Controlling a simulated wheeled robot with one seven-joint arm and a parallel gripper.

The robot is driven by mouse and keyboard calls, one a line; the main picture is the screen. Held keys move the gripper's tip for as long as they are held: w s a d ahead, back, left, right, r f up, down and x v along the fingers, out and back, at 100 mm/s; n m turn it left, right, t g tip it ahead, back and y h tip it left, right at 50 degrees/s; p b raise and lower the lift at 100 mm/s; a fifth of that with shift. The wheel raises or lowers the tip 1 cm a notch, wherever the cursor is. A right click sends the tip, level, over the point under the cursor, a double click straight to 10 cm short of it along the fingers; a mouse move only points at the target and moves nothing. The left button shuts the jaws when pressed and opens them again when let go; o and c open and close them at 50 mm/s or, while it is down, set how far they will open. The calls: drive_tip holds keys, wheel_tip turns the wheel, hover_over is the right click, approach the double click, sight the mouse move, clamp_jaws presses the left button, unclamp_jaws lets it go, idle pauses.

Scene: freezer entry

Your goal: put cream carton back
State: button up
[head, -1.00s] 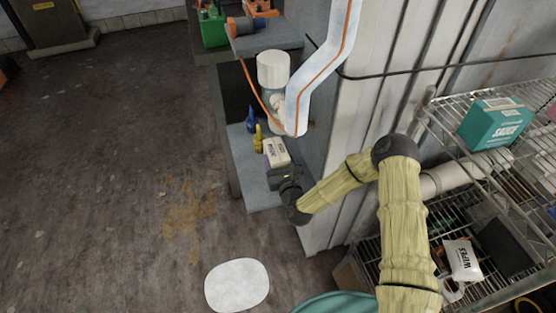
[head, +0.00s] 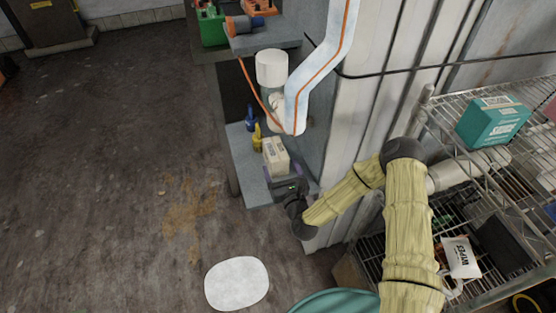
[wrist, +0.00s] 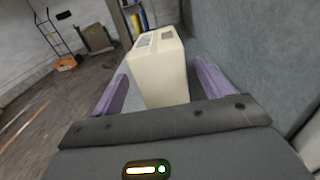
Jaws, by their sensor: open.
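The cream carton (head: 276,156) stands upright on the grey ledge (head: 255,188) beside the wall panel. In the wrist view the carton (wrist: 158,70) is centred between the tips of two purple fingers, with a gap on each side. My gripper (head: 288,183) is open at the near end of the ledge, close to the carton's near face and not closed on it. In the wrist view the gripper (wrist: 161,68) points along the ledge. The carton's far side is hidden.
Yellow (head: 257,138) and blue (head: 250,118) bottles stand behind the carton. A white cylinder (head: 272,68) and a striped pipe (head: 318,70) are close above. A wire rack (head: 470,140) with a teal sauce box (head: 493,122) is at right. The floor at left is mostly open.

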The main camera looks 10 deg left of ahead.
drive_tip(key=v, duration=0.7)
idle(0.4)
